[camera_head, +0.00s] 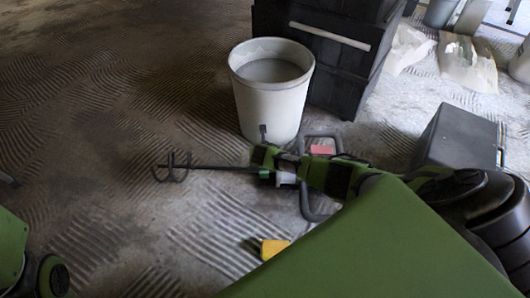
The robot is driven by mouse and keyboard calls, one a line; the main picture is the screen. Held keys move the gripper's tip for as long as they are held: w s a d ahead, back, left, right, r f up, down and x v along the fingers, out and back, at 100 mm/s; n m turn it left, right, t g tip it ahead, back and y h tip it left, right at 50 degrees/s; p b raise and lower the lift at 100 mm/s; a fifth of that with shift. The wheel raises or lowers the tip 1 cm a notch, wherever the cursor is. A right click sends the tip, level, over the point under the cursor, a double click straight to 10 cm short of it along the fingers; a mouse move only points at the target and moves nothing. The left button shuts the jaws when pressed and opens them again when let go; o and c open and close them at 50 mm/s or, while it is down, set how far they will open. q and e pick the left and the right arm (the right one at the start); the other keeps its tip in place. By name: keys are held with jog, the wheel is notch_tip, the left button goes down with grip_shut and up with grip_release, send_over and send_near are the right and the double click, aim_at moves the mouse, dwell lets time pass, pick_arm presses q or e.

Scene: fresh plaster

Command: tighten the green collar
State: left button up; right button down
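A mixer with a grey loop handle (308,203) and a red part (322,150) lies by the bucket. Its thin dark shaft (222,168) runs left to a wire paddle (172,168). A small bright green piece, which looks like the green collar (265,174), shows at the right end of the shaft. My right arm comes in from the lower right, over the mixer. My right gripper (268,157) is at the collar, and partly covers it. I cannot tell whether its fingers touch or grip the collar. Only part of my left arm shows at lower left; its gripper is out of view.
A white bucket (270,100) with grey contents stands right behind the mixer. Black drawer boxes (325,50) stand behind it. A grey case (455,137) is at right, with pale bags (467,62) beyond. A yellow block (273,249) lies in front. The ridged floor at left is clear.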

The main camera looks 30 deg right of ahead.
dwell(0.3)
jog(key=c, duration=2)
grip_release()
jog(key=shift+c, duration=0.2)
jog(key=v, duration=1.2)
